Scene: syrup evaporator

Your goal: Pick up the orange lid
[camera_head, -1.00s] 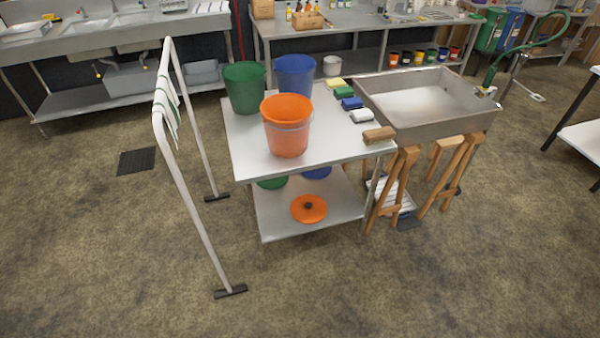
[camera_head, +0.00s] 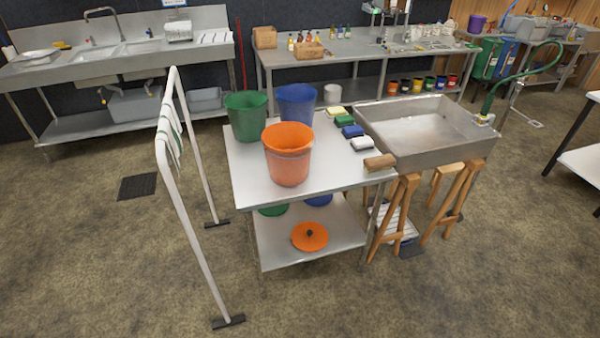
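The orange lid (camera_head: 310,238) lies flat on the lower shelf (camera_head: 275,250) of the metal table, near the shelf's front edge. It is round with a small dark knob in its middle. The orange bucket (camera_head: 288,155) stands upright on the table's top (camera_head: 240,170), above and a little left of the lid. Parts of a green lid (camera_head: 272,210) and a blue lid (camera_head: 318,200) show farther back on the lower shelf, mostly hidden by the tabletop. Neither of my grippers is in view.
Green (camera_head: 246,117) and blue (camera_head: 296,104) buckets stand at the back of the tabletop. A white towel rack (camera_head: 190,240) stands left of the table. A metal pan (camera_head: 425,130) on wooden trestles (camera_head: 396,215) stands at right. The floor in front is clear.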

